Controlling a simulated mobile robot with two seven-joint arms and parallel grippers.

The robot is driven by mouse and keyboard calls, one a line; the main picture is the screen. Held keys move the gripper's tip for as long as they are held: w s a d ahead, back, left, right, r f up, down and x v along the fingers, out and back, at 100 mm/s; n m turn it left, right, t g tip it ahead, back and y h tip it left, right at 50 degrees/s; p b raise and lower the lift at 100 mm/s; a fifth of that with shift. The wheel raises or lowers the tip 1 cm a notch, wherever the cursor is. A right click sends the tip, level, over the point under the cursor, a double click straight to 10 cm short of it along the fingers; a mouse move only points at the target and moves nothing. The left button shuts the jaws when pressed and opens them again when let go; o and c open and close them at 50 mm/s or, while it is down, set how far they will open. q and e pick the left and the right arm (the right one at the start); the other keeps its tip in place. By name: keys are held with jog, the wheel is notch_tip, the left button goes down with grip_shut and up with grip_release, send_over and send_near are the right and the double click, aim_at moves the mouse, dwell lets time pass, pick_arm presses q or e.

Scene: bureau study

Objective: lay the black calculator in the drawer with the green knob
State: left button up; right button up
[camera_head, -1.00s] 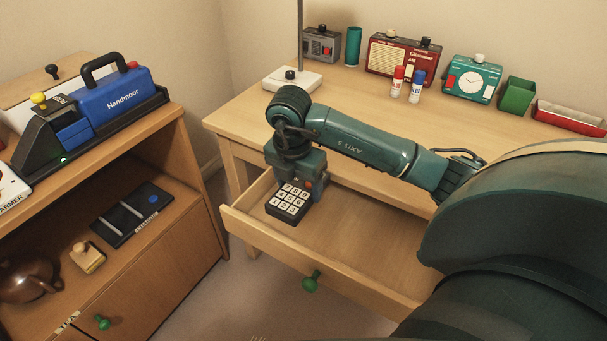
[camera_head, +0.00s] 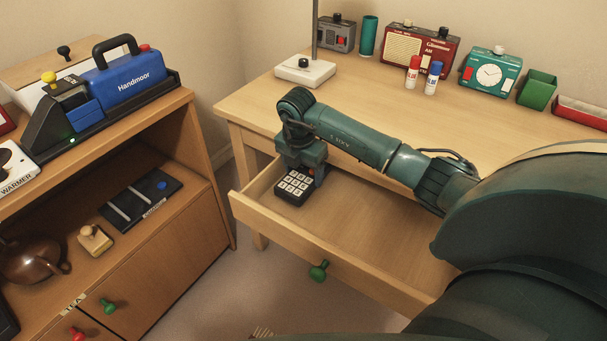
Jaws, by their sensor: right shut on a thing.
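The black calculator (camera_head: 294,187) with pale keys is inside the open desk drawer (camera_head: 365,225), near its left end. The drawer's green knob (camera_head: 318,271) is on its front panel. My right gripper (camera_head: 306,172) reaches down into the drawer from above and is shut on the calculator. The fingertips are mostly hidden behind the calculator and wrist. I cannot tell whether the calculator touches the drawer floor. My left gripper is not in view.
The drawer is otherwise empty, with bare floor to the right.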

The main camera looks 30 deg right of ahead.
aim_at(300, 179)
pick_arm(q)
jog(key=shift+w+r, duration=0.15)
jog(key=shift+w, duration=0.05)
pick_arm(e)
jog(key=shift+s+f, duration=0.1)
jog(key=shift+f, duration=0.25)
jog(key=shift+f, duration=0.2)
jog(key=o, duration=1.1)
jog(key=shift+c, duration=0.2)
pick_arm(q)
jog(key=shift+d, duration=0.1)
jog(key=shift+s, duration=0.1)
pick_arm(e)
jog(key=shift+r, duration=0.6)
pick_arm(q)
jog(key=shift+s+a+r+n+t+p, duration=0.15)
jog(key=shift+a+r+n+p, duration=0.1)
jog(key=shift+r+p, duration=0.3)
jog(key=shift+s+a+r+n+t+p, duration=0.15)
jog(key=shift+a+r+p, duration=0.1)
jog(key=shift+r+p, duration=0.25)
pick_arm(e)
notch_tip(300, 179, up, 11)
jog(key=a, duration=0.1)
jog(key=shift+s+a, duration=0.2)
jog(key=shift+s, duration=0.1)
